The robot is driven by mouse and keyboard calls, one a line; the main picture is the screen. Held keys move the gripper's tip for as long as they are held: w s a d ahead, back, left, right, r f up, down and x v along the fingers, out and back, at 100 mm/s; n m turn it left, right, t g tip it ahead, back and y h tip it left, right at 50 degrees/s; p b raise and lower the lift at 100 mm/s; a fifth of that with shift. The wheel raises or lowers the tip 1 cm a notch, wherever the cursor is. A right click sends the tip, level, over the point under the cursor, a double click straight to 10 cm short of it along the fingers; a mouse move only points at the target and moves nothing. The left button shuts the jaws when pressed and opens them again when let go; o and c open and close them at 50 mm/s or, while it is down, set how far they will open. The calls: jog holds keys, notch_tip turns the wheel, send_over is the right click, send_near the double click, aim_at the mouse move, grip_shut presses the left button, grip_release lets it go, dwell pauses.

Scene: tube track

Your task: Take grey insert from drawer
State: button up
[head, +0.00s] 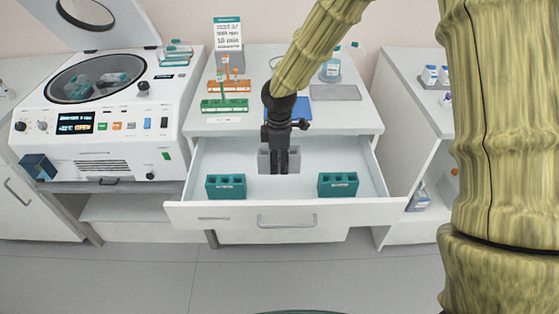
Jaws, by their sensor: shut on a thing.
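The grey insert (294,160) is in the open white drawer (349,212), toward its back middle. My gripper (280,165) points down into the drawer, shut on the grey insert. My fingers cover the insert's middle, so only its left and right parts show. I cannot tell whether the insert rests on the drawer floor or hangs just above it.
Two teal inserts stand near the drawer's front, one on the left (225,187) and one on the right (338,185). The counter above holds an orange rack (229,87), a green rack (224,106) and a grey pad (336,93). A centrifuge (97,105) stands left.

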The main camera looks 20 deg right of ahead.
aim_at(279, 153)
jog(key=shift+r+p, duration=1.25)
jog(key=shift+r, duration=0.3)
jog(key=shift+d+f, duration=0.1)
